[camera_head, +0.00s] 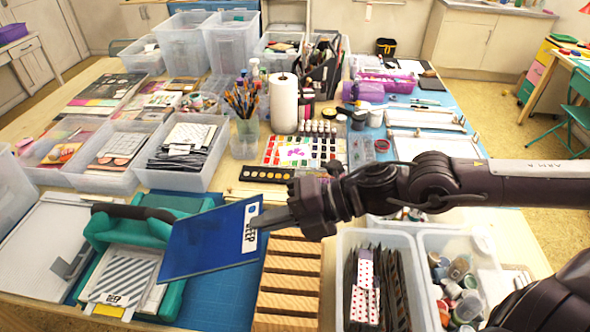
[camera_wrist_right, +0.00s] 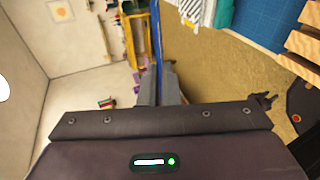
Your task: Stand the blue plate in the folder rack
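The blue plate (camera_head: 205,245) is a flat, dark blue panel with a white label near its right edge. My right gripper (camera_head: 262,219) is shut on that right edge and holds the plate tilted, above the cutting mat. In the right wrist view the plate (camera_wrist_right: 157,35) shows as a thin blue edge between the fingers (camera_wrist_right: 159,85). The wooden folder rack (camera_head: 290,278), with several slats and slots, stands just right of the plate, below my right gripper. Part of it also shows in the right wrist view (camera_wrist_right: 302,42). My left gripper is not in view.
A teal stamping press (camera_head: 130,222) stands left of the plate, partly covered by it. A clear bin of folders (camera_head: 345,245) stands close right of the rack. A watercolour strip (camera_head: 266,174) lies behind the rack. Blue mat (camera_head: 225,300) is bare left of the rack.

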